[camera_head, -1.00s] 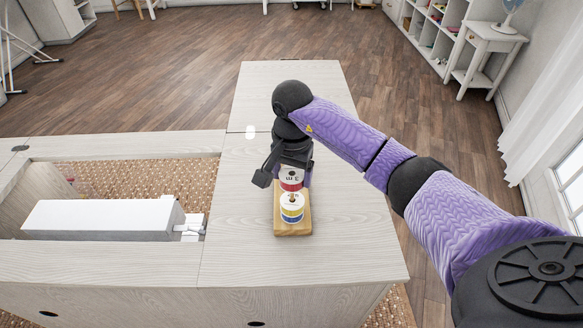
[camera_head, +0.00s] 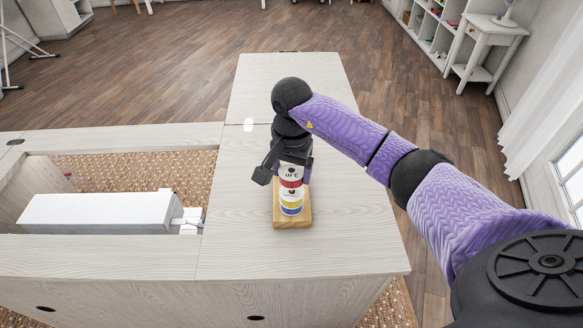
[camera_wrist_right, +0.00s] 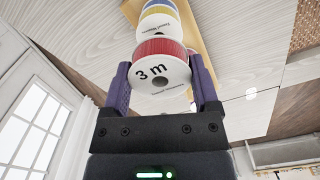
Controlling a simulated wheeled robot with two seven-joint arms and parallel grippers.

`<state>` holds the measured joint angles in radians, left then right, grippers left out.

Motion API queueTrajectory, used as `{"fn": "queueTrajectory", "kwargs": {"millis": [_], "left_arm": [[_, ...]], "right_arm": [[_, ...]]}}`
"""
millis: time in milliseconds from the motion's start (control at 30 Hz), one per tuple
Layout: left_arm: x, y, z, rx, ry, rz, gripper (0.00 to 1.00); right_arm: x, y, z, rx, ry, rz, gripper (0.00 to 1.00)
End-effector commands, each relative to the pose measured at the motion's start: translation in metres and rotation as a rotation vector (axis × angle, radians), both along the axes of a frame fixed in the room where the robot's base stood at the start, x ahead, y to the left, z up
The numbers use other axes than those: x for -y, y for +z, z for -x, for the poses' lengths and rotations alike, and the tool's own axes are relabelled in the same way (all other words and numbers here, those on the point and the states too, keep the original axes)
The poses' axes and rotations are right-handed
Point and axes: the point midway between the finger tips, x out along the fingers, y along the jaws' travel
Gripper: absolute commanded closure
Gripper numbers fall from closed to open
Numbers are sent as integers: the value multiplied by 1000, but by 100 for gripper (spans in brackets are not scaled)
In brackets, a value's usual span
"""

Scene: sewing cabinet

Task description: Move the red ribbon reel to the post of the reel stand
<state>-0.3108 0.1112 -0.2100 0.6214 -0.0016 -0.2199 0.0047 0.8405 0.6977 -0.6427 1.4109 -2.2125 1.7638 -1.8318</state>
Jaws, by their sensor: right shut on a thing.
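The red ribbon reel (camera_head: 291,184), with white ends and a "3 m" label, is between the fingers of my right gripper (camera_head: 290,170), which is shut on it. In the right wrist view the red reel (camera_wrist_right: 160,48) sits between the purple fingers of the gripper (camera_wrist_right: 162,88). The reel stand has a wooden base (camera_head: 279,217) on the tabletop. Other reels with yellow and blue ribbon (camera_head: 292,209) are stacked on it. The red reel appears at the top of this stack; I cannot tell whether it touches it. The post is largely hidden. My left gripper is out of view.
The pale cabinet top (camera_head: 350,235) is clear around the stand. To the left, a white sewing machine (camera_head: 100,212) lies in a recess of the cabinet. A small white mark or object (camera_head: 249,127) lies behind the stand, on the left.

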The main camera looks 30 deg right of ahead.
Motion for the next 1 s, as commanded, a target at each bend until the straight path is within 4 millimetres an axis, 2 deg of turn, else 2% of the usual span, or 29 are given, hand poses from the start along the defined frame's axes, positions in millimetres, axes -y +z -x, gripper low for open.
{"fn": "queueTrajectory", "kwargs": {"millis": [600, 867, 900, 1000], "left_arm": [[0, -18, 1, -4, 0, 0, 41], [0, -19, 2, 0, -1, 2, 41], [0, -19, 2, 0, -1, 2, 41], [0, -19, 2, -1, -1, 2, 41]], "right_arm": [[0, -23, 0, -1, -1, 1, 79], [0, -25, 0, 0, -1, 0, 79], [0, -25, 0, 0, -1, 0, 20], [0, -25, 0, 0, -1, 0, 0]]}}
